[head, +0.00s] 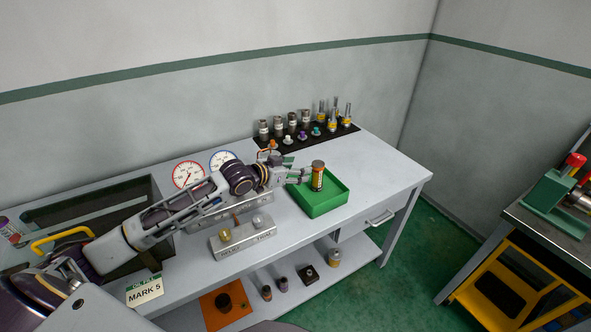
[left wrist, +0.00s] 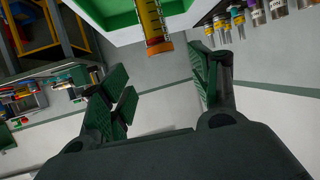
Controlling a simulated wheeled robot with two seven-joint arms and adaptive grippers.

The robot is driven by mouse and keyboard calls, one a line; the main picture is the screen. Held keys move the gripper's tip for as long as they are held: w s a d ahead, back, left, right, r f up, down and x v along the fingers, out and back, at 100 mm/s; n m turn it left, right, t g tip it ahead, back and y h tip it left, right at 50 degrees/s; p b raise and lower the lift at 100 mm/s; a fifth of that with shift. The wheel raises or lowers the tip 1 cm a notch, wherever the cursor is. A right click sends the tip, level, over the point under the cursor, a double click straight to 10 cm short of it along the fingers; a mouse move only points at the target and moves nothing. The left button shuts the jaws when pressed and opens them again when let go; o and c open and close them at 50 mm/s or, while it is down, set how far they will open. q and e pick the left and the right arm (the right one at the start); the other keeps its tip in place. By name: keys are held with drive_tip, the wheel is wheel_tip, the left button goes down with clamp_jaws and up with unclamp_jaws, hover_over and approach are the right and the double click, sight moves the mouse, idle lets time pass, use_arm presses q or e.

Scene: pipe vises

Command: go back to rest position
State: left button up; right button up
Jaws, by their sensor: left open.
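My left gripper (head: 302,175) reaches in over the bench from the left. Its fingers are open and empty in the left wrist view (left wrist: 160,90). Just beyond the fingertips stands an orange and brown cylinder (head: 318,177) at the green tray (head: 335,200). In the left wrist view the cylinder (left wrist: 152,22) shows past the open fingers, apart from them, with the tray (left wrist: 125,14) behind it. My right gripper is not in view.
A black rack (head: 345,130) with several fittings stands at the back of the bench. Two gauges (head: 188,174) and grey blocks (head: 243,236) lie near my left arm. A green vise (head: 552,192) is on another bench at right. Open floor (head: 420,255) lies between the benches.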

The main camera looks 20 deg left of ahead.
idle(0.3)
use_arm(q)
drive_tip(key=s+d+f+g+y, duration=0.2)
drive_tip(key=s+d+f+g, duration=0.35)
drive_tip(key=s+f, duration=0.7)
drive_tip(key=s+a+f+n+g+y, duration=0.1)
drive_tip(key=s+f+n+g+y, duration=0.1)
drive_tip(key=s, duration=0.8)
drive_tip(key=s+a+f+n+g+y, duration=0.1)
drive_tip(key=s+f, duration=0.2)
drive_tip(key=s, duration=0.6)
drive_tip(key=s+f+g, duration=0.2)
drive_tip(key=s+f, duration=0.1)
drive_tip(key=f, duration=3.1)
drive_tip(key=s+a+f, duration=0.2)
drive_tip(key=s+f, duration=0.7)
drive_tip(key=s, duration=0.2)
drive_tip(key=s+a+f, duration=0.2)
drive_tip(key=s+f, duration=0.7)
drive_tip(key=s, duration=0.2)
drive_tip(key=shift+f+g+y, duration=0.3)
drive_tip(key=shift+g, duration=0.05)
